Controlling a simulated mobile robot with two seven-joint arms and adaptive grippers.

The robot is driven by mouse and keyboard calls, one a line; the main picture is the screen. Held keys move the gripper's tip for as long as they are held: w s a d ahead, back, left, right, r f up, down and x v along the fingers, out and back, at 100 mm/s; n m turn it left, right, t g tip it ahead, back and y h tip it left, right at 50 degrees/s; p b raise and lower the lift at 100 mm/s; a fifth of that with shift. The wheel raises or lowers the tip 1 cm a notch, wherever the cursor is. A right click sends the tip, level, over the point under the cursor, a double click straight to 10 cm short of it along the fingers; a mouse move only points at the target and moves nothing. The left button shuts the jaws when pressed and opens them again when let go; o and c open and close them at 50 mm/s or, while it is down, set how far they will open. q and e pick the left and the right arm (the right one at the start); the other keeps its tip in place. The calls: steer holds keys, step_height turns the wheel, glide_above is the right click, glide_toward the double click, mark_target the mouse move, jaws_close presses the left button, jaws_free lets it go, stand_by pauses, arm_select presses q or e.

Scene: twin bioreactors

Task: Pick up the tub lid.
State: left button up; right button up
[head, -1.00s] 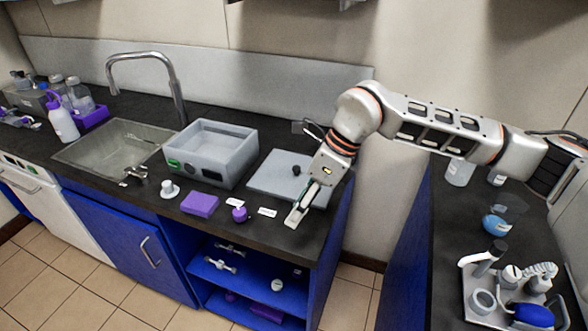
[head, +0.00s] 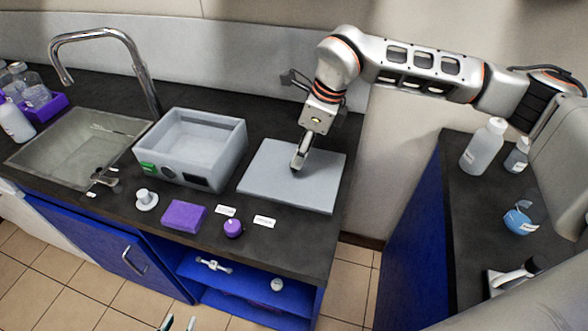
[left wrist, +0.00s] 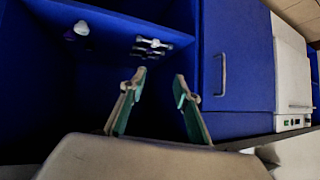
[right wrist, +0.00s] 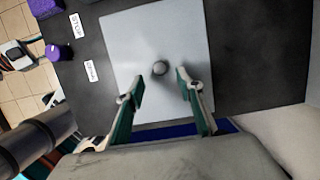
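The tub lid (head: 318,188) is a flat light-grey plate lying on the dark counter, right of the grey tub (head: 223,150). In the right wrist view the lid (right wrist: 150,30) has a round dark knob (right wrist: 160,68) at its middle. My right gripper (head: 297,168) is over the lid and points down at the knob. Its fingers (right wrist: 160,88) are open, with the knob showing between and beyond the tips; contact cannot be told. My left gripper (left wrist: 160,75) is open and empty, in front of the blue cabinet. Only its tips (head: 178,324) show in the head view.
A purple block (head: 184,215), a purple-capped item (head: 233,228) and small labels (head: 264,222) lie on the counter in front of the tub. A sink with a tap (head: 110,40) is at left. Another counter with bottles (head: 483,147) stands at right.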

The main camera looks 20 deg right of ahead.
steer(key=x, duration=0.3)
steer(key=shift+w+a+f, duration=0.15)
steer(key=shift+a+f, duration=0.05)
steer(key=shift+a, duration=0.15)
arm_select(q)
steer(key=shift+w+d+r, duration=0.1)
steer(key=shift+w+r, duration=0.5)
steer(key=shift+r, duration=0.15)
arm_select(e)
steer(key=shift+w+f, duration=0.1)
steer(key=shift+f, duration=0.2)
steer(key=shift+c, duration=0.4)
jaws_close()
arm_select(q)
steer(key=shift+s+f, duration=0.1)
